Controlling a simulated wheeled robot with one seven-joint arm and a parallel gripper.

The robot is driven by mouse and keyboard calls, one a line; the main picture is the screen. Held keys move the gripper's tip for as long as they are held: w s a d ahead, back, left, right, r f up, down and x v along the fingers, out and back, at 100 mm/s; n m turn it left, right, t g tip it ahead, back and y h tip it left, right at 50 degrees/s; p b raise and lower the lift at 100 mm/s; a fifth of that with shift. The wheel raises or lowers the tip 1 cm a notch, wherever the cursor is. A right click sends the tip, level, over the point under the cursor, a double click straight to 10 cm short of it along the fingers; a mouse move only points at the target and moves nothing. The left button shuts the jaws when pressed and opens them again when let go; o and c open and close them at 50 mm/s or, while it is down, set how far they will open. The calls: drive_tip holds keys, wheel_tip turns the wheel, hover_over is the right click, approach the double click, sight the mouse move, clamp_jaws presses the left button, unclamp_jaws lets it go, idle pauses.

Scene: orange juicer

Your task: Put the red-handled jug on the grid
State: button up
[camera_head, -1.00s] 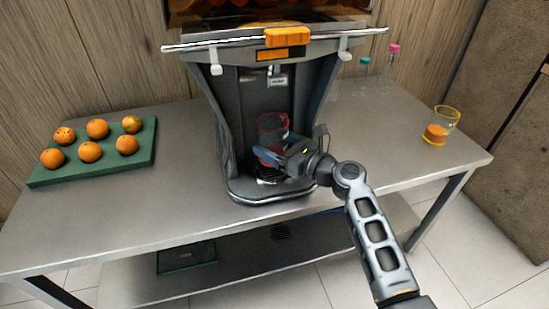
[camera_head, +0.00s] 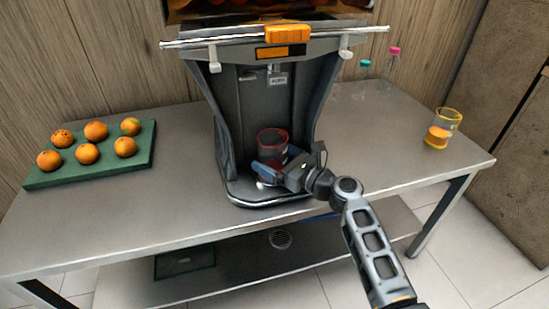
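The red-handled jug (camera_head: 272,140) is a clear vessel with a red rim, standing in the open bay of the juicer (camera_head: 228,130). Its lower part is partly hidden by my gripper. My gripper (camera_head: 268,172) is at the jug's front, low in the bay, reaching in from the right. Its blue-grey fingers overlap the jug in the picture; whether they close on it is not clear. The grid under the juicer's spout is largely hidden by the gripper and jug; the base tray's front rim (camera_head: 268,202) shows.
A green tray (camera_head: 45,180) with several oranges lies on the table's left. A yellow-rimmed glass (camera_head: 441,128) with orange juice stands at the right. Bottles with teal (camera_head: 365,63) and pink caps (camera_head: 394,51) stand behind. The table between juicer and glass is clear.

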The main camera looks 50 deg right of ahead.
drive_tip(key=shift+r, duration=0.1)
drive_tip(key=shift+s, duration=0.15)
drive_tip(key=s, duration=1.1)
drive_tip(key=shift+s+d+p, duration=0.1)
drive_tip(key=shift+s+p, duration=0.2)
drive_tip(key=shift+s, duration=0.05)
drive_tip(key=s+a+f+n+g+h, duration=0.1)
drive_tip(key=s+a+f+n+g, duration=0.25)
drive_tip(key=s+a+n, duration=0.35)
drive_tip(key=s+a+f+n+g+h, duration=0.1)
drive_tip(key=s+a+f+n+g, duration=0.1)
drive_tip(key=s+a+f+n, duration=0.45)
drive_tip(key=s+a+r+n+t, duration=0.1)
drive_tip(key=s+a+r+n, duration=0.4)
drive_tip(key=r+n, duration=0.4)
drive_tip(key=s+a+r+n+t+y, duration=0.1)
drive_tip(key=s+a+r+n, duration=0.4)
drive_tip(key=r+n, duration=0.4)
drive_tip(key=s+n, duration=0.1)
drive_tip(key=n, duration=0.3)
drive_tip(key=shift+s+r+y, duration=0.25)
drive_tip(key=shift+s+y, duration=0.05)
drive_tip(key=shift+s, duration=0.05)
